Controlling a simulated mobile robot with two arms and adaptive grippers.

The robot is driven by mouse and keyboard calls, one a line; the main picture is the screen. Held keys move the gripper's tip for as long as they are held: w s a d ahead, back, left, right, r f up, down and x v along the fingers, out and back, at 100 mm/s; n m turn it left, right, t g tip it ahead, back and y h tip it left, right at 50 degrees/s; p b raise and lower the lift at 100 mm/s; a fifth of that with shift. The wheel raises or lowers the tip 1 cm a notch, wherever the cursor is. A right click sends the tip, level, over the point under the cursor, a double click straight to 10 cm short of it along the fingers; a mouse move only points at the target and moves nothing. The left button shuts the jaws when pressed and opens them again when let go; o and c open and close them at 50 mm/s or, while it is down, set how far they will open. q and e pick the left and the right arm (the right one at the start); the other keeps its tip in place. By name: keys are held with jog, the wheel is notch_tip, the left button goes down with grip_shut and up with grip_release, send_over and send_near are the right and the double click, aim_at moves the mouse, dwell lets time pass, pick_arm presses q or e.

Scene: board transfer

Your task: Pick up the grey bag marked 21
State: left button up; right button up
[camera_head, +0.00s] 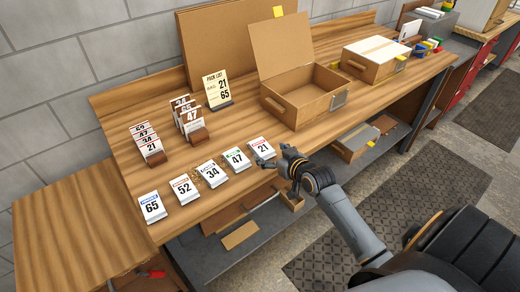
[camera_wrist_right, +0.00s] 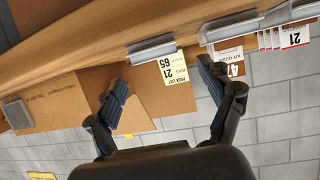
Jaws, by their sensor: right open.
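The bag marked 21 (camera_head: 262,147) is a small pale grey-white pouch with a pinkish label. It lies at the right end of a row of numbered bags near the bench's front edge in the head view. My right gripper (camera_head: 273,158) is beside it, at its right and front edge, with its fingers spread. Whether a finger touches the bag is unclear. In the right wrist view my right gripper (camera_wrist_right: 170,98) shows two fingers wide apart with nothing between them; the bag is not seen there. My left gripper is not in view.
Bags marked 47 (camera_head: 237,159), 34 (camera_head: 212,174), 52 (camera_head: 185,189) and 65 (camera_head: 152,206) lie to the left. Card holders (camera_head: 152,158) and a pack list reading 21 and 65 (camera_head: 218,88) stand behind. An open cardboard box (camera_head: 285,108) stands at the back right.

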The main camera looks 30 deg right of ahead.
aim_at(261, 146)
jog(key=shift+x, duration=0.95)
jog(key=shift+p+x, duration=0.5)
jog(key=shift+x, duration=2.05)
jog(key=shift+d, duration=0.15)
jog(key=shift+r, duration=0.1)
jog(key=c, duration=1.4)
